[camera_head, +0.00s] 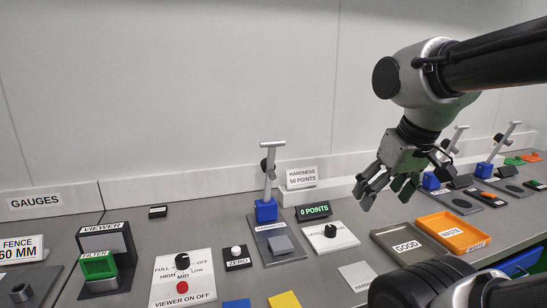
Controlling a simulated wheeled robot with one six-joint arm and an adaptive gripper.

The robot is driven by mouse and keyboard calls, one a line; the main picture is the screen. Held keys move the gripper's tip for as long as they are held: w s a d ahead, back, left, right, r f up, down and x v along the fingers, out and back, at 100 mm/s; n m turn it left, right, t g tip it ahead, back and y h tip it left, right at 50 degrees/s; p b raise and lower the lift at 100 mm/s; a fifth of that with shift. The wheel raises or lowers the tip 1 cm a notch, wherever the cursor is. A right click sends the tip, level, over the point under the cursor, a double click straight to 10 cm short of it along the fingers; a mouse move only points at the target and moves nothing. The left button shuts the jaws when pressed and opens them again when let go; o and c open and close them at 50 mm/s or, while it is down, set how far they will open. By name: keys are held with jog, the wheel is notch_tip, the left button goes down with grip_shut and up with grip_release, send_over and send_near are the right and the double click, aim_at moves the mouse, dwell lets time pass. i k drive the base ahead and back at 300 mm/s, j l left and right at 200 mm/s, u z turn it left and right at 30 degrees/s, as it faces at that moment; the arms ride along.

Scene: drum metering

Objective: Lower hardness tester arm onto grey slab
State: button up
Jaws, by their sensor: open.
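The hardness tester (266,212) stands at the middle of the bench, with a blue block on a dark grey base plate. Its silver arm (270,170) is raised, nearly upright, with a crossbar at the top and a dark round part on its side. A grey slab (281,245) lies on the base plate in front of the blue block. The display (314,210) beside it reads 0 POINTS. My gripper (386,192) is open and empty, to the right of the tester and apart from it, above the bench.
A sign (302,177) reads HARDNESS 50 POINTS. A dial panel (330,237), GOOD tray (376,232) and orange WASTE tray (428,226) lie to the right. Similar blue-block devices (431,181) stand farther right. The viewer (104,240) and ZERO button (236,251) are left.

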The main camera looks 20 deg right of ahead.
aim_at(268, 165)
jog(key=k+j, duration=0.2)
jog(key=j, duration=0.2)
jog(key=k+j, duration=0.2)
jog(key=j, duration=0.15)
jog(key=k+j, duration=0.25)
jog(key=j, duration=0.15)
jog(key=k+j, duration=0.2)
jog(key=j, duration=0.2)
jog(key=z, duration=0.05)
